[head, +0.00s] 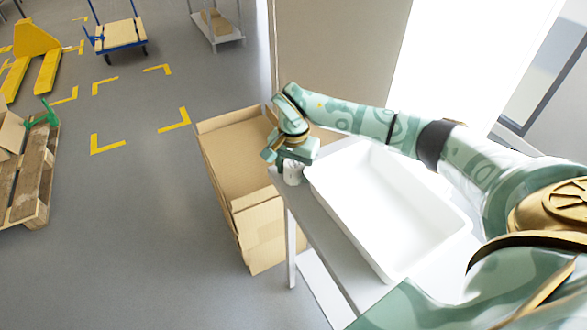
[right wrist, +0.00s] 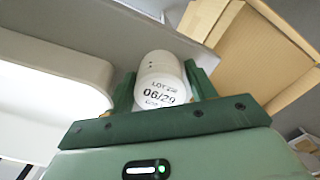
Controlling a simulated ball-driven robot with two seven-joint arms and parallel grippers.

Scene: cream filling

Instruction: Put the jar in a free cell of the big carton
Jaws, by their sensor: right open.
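The jar (right wrist: 160,78) is a small white container with printed lettering, "06/29" among it. In the head view the jar (head: 292,173) is at the table's far left corner, beside the white tray, partly hidden under my right gripper (head: 287,160). In the right wrist view the green fingers of my right gripper (right wrist: 160,90) are open, one on each side of the jar. I cannot tell whether they touch it. The big carton (head: 247,222) stands on the floor beyond the table corner. Its inside shows plain brown, and I cannot make out separate cells. My left gripper is not in view.
The white tray (head: 335,195) looks empty and covers much of the grey table (head: 316,228). A tall beige panel (head: 335,45) rises behind the carton. The floor left of the carton is clear.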

